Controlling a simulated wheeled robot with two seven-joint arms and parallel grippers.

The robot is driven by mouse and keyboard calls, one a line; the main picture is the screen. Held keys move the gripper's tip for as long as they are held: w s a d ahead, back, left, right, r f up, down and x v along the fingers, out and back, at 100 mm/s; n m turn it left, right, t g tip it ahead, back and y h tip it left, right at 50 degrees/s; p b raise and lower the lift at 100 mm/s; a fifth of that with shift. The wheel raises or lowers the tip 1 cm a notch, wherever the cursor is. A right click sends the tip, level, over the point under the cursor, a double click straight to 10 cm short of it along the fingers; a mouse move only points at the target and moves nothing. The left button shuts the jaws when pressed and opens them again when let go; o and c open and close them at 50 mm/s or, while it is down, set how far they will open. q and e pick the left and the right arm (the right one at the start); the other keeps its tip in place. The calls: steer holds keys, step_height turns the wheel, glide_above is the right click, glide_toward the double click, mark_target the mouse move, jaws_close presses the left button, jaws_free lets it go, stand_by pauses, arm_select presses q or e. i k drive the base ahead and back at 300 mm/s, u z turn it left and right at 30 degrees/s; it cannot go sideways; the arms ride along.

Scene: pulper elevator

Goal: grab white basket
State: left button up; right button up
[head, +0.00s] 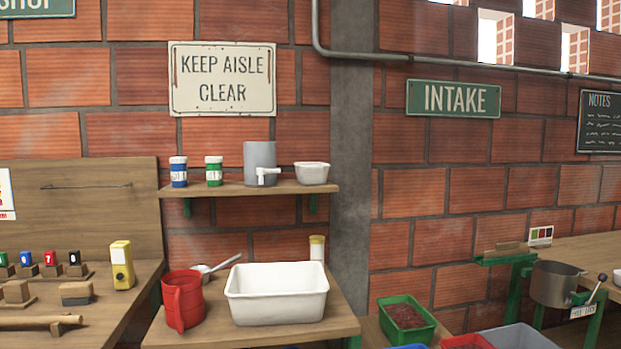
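A white rectangular basket (277,305) with a flared rim stands upright on a small wooden table (190,338) at the lower middle of the head view. Its inside looks empty. A smaller white bowl-like container (312,174) sits on the wall shelf above it. Neither of my grippers shows in the head view.
A red jug (183,301) stands close to the basket's left, with a metal scoop (217,265) behind it. A yellow-lidded jar (317,248) is behind the basket. The wall shelf (240,189) overhangs at the back. A green crate (408,320) stands to the right.

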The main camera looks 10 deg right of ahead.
mark_target(308, 173)
steer(key=k, duration=0.55)
steer(key=z, duration=0.6)
steer(key=i, duration=1.85)
steer(key=u, duration=1.05)
